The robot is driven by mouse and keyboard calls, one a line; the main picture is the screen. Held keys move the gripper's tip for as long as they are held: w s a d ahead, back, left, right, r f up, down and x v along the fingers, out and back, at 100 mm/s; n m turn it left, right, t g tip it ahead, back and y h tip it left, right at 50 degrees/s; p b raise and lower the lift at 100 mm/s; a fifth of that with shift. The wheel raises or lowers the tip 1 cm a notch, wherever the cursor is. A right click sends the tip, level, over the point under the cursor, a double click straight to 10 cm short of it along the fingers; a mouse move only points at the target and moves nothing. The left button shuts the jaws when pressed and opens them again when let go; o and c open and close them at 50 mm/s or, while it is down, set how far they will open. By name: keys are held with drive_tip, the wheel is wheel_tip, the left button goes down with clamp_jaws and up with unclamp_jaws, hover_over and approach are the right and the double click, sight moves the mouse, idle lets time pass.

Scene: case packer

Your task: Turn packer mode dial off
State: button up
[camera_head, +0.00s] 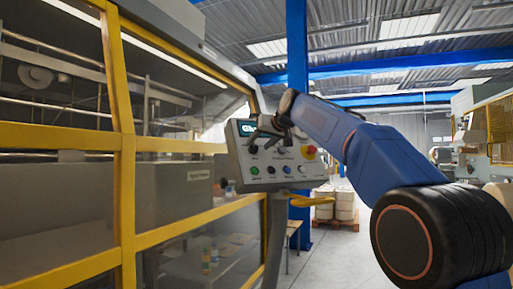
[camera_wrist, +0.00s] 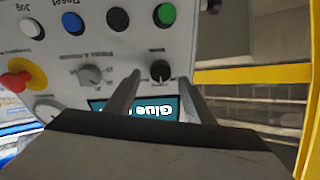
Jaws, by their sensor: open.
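The control panel (camera_head: 240,158) is a pale grey box with a small screen, dials and buttons. A black dial (camera_wrist: 160,70) with a small label beside it shows in the wrist view; the label is too blurred to read surely. It also shows at the panel's left in the head view (camera_head: 253,149). My gripper (camera_wrist: 159,76) is open, with one fingertip on each side of the black dial as seen from the wrist. I cannot tell whether the tips reach around it or stop short. A grey dial (camera_wrist: 92,75) sits beside it.
Green (camera_wrist: 165,15), black (camera_wrist: 118,19), blue (camera_wrist: 72,22) and white (camera_wrist: 31,28) buttons line the panel. A red emergency stop (camera_wrist: 22,75) is on its other side. The glue screen (camera_wrist: 150,108) is partly behind my fingers. Yellow machine framing (camera_head: 125,150) stands to the left.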

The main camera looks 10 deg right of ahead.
sight(254, 147)
drive_tip(key=shift+x, duration=1.6)
drive_tip(key=c, duration=1.1)
drive_tip(key=shift+o, duration=0.2)
drive_tip(key=shift+n, duration=0.3)
drive_tip(key=n+y, duration=0.1)
drive_tip(key=n, duration=0.3)
drive_tip(key=shift+n, duration=0.3)
drive_tip(key=n+g, duration=0.1)
drive_tip(key=n, duration=0.4)
drive_tip(key=shift+n, duration=0.4)
